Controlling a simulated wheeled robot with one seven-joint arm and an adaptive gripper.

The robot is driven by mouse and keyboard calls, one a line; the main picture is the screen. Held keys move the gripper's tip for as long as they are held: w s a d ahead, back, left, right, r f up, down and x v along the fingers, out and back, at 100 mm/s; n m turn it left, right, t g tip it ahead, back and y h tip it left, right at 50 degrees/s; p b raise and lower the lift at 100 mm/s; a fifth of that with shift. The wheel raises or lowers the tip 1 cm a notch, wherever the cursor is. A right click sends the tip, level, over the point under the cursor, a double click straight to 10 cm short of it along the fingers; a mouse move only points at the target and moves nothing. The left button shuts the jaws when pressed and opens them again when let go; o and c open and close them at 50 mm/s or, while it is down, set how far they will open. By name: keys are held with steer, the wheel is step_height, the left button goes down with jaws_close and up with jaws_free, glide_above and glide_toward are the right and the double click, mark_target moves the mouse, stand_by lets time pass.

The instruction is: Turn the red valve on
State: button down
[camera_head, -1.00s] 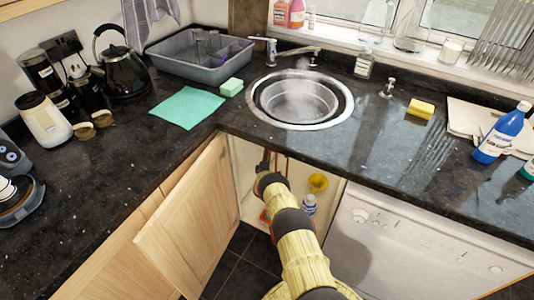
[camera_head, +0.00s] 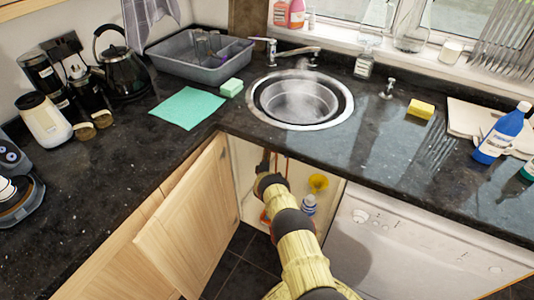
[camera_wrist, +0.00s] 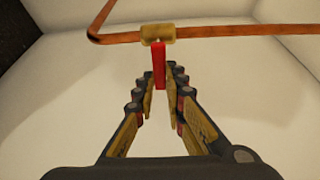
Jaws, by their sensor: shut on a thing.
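The red valve lever (camera_wrist: 159,66) shows in the wrist view, hanging below a brass valve body (camera_wrist: 157,33) on a copper pipe (camera_wrist: 225,33). My gripper (camera_wrist: 161,82) has its fingers on either side of the lever's lower part, shut on it. The lever points towards the gripper's palm, across the line of the straight pipe run. In the head view my gripper (camera_head: 264,162) reaches into the open cupboard under the sink, and the lever cannot be made out there.
The open wooden cupboard door (camera_head: 187,220) stands left of my arm. A yellow funnel (camera_head: 318,183) and a blue-white bottle (camera_head: 309,204) are in the cupboard, right of my arm. A white appliance (camera_head: 405,250) is farther right. The counter edge runs above the opening.

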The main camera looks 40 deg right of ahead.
steer(key=shift+s+d+r+m+h, duration=0.25)
steer(key=shift+m+h, duration=0.35)
steer(key=shift+m, duration=0.95)
steer(key=shift+s+a+r+m+h, duration=0.15)
steer(key=shift+r+m+h, duration=0.35)
steer(key=shift+m, duration=1)
steer(key=shift+s+d+r+m+h, duration=0.15)
steer(key=shift+m+h, duration=0.55)
steer(key=shift+m, duration=0.85)
steer(key=shift+w+a+t, duration=0.1)
steer(key=shift+t, duration=0.2)
steer(key=c, duration=1.8)
jaws_free()
steer(key=shift+r, duration=0.1)
steer(key=shift+c, duration=0.2)
steer(key=v, duration=1.2)
